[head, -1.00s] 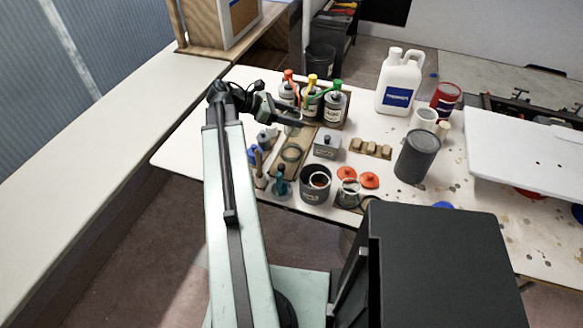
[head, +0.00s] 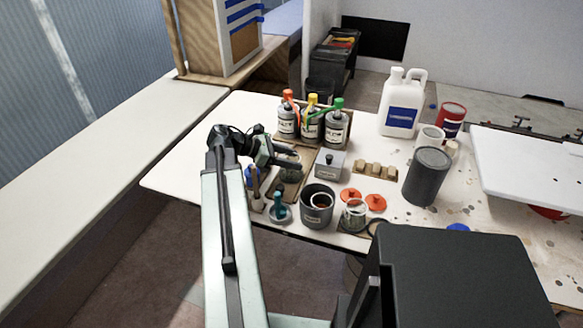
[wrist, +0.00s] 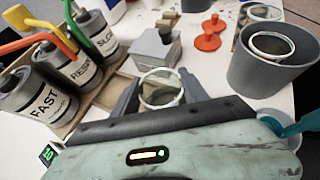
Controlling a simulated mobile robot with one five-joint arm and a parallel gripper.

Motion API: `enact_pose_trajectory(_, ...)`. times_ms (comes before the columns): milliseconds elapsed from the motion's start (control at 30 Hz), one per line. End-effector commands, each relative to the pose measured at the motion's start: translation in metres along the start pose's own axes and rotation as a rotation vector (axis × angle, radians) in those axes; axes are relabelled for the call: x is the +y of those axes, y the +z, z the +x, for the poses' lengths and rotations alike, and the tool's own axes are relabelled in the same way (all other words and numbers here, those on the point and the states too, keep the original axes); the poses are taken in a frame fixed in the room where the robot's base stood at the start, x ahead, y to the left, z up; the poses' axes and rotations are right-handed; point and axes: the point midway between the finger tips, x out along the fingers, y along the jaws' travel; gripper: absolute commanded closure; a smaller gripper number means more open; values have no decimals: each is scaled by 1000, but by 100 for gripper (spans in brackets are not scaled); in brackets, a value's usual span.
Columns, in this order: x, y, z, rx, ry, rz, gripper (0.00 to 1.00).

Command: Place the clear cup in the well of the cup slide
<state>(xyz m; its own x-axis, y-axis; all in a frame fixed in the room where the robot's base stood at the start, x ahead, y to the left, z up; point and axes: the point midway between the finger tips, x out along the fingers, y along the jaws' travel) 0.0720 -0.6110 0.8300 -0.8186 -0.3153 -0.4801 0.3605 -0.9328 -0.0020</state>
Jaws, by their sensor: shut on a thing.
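The clear cup (wrist: 160,90) is between the two fingers of my gripper (wrist: 160,95) in the wrist view, its rim facing the camera. The fingers are closed on its sides. In the head view my gripper (head: 292,158) is low over the wooden cup slide (head: 286,194), with the clear cup (head: 291,172) just under the fingertips. The slide also shows as a brown board (wrist: 119,90) beyond the fingers in the wrist view. The cup and fingers hide the well, so I cannot tell whether the cup's base is in it.
Bottles with red, yellow and green tops (head: 311,124) stand in a rack behind. A grey box with a knob (head: 330,164) is close on the right. A dark pot (head: 317,208) and a teal-handled tool (head: 279,208) are in front. A white jug (head: 401,105) stands farther back.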

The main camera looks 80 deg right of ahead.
Motion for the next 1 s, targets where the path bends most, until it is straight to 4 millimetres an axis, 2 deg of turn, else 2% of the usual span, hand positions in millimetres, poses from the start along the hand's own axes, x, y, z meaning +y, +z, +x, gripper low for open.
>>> enact_pose_trajectory(333, 0, -4, 3, 0, -1, 0, 87)
enact_pose_trajectory(367, 0, -3, 2, 0, -1, 0, 40)
enact_pose_trajectory(400, 0, -2, 2, 0, -1, 0, 29)
enact_pose_trajectory(433, 0, -2, 2, 0, -1, 0, 26)
enact_pose_trajectory(767, 0, 1, 0, 0, -1, 1, 26)
enact_pose_trajectory(867, 0, 4, -13, 0, 1, -1, 26)
enact_pose_trajectory(1000, 1, 7, -49, 0, 2, -1, 26)
